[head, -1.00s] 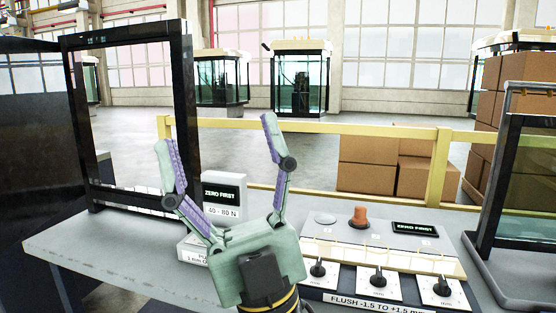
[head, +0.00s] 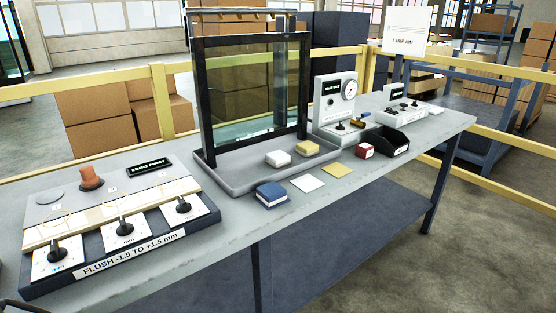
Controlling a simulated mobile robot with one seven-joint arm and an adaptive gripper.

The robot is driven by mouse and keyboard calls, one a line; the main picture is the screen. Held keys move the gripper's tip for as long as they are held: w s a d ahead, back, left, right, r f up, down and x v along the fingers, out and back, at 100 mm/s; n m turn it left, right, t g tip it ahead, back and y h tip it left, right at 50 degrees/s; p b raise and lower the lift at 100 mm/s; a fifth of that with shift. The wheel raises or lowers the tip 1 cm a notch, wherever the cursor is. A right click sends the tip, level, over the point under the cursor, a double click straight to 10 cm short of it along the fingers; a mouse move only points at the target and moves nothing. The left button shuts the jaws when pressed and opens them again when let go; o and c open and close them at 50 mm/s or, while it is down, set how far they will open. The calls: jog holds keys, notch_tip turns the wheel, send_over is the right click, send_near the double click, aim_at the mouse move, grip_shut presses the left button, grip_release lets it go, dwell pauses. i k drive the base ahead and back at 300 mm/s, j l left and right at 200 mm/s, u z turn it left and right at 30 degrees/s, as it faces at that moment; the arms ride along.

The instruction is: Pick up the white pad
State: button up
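A thick white pad (head: 277,158) lies on the grey tray (head: 238,186) at the foot of the black-framed glass pane (head: 255,90), in the head view. A yellow pad (head: 307,147) lies just right of it on the same tray. On the bench in front of the tray are a flat white square (head: 307,184) and a flat yellow square (head: 337,170). A blue block (head: 271,195) with a pale side sits left of the white square. My gripper is not in view now; nothing is seen touching the white pad.
The flush gauge board (head: 120,235) with knobs fills the bench's left end. A small red-and-white block (head: 364,151), a black bin (head: 390,140) and a dial instrument (head: 336,105) stand to the right. A yellow rail (head: 158,98) runs behind. The bench's front strip is mostly clear.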

aim_at(277, 159)
jog(key=i, duration=0.9)
